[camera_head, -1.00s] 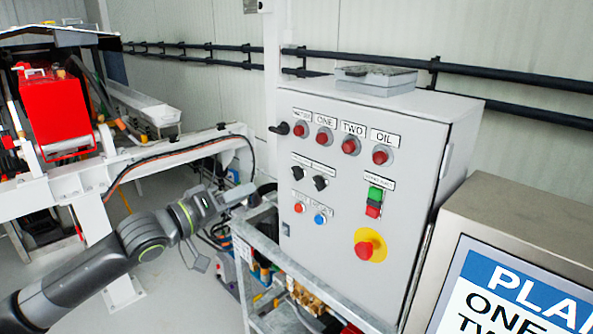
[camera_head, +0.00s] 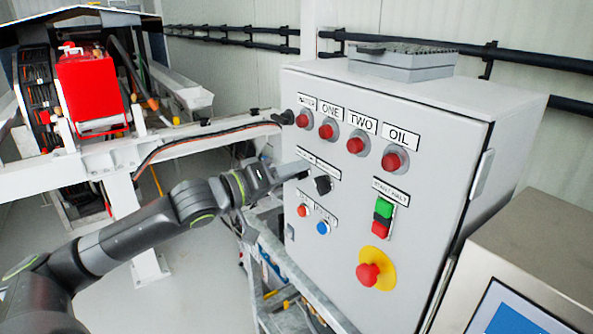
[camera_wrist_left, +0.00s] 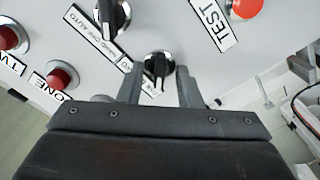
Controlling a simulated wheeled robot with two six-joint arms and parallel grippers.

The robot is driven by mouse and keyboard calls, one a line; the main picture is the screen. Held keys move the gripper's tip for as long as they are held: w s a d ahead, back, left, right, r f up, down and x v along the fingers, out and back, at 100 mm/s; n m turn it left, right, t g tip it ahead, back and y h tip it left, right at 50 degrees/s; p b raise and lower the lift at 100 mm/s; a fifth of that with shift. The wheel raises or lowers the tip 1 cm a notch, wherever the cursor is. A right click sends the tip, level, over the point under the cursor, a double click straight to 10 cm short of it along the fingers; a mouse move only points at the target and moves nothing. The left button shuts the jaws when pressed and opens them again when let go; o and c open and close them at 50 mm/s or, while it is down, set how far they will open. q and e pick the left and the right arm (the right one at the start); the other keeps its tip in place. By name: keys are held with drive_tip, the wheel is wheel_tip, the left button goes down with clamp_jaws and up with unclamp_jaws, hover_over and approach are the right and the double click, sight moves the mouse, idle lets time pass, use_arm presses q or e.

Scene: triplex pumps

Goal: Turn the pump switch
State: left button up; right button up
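The grey control box (camera_head: 345,225) carries black rotary switches. One switch (camera_head: 323,185) shows in the head view, to the right of my left gripper (camera_head: 298,170). The other switch is hidden behind this gripper there. In the left wrist view, one black switch (camera_wrist_left: 158,67) lies ahead of my left gripper (camera_wrist_left: 160,83), between its two fingers, with a gap on each side. The fingers are open and hold nothing. The second switch (camera_wrist_left: 112,18) is at the upper left of that view. My right gripper is not in view.
Green and red buttons (camera_head: 382,218) and a red emergency stop (camera_head: 370,275) on a yellow disc are at right. A metal frame (camera_head: 265,260) stands below the box.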

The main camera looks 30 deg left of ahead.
use_arm(q)
drive_tip(key=shift+s+r, duration=0.1)
drive_tip(key=shift+s, duration=0.15)
drive_tip(key=shift+c, duration=0.4)
drive_tip(key=shift+w, duration=0.1)
clamp_jaws()
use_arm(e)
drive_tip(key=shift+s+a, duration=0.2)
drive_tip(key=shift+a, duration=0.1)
use_arm(q)
drive_tip(key=shift+m, duration=0.3)
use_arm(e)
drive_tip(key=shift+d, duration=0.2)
use_arm(q)
drive_tip(key=m+b, duration=0.1)
drive_tip(key=m, duration=0.7)
drive_tip(key=shift+d+b, duration=0.1)
drive_tip(key=shift+b, duration=0.2)
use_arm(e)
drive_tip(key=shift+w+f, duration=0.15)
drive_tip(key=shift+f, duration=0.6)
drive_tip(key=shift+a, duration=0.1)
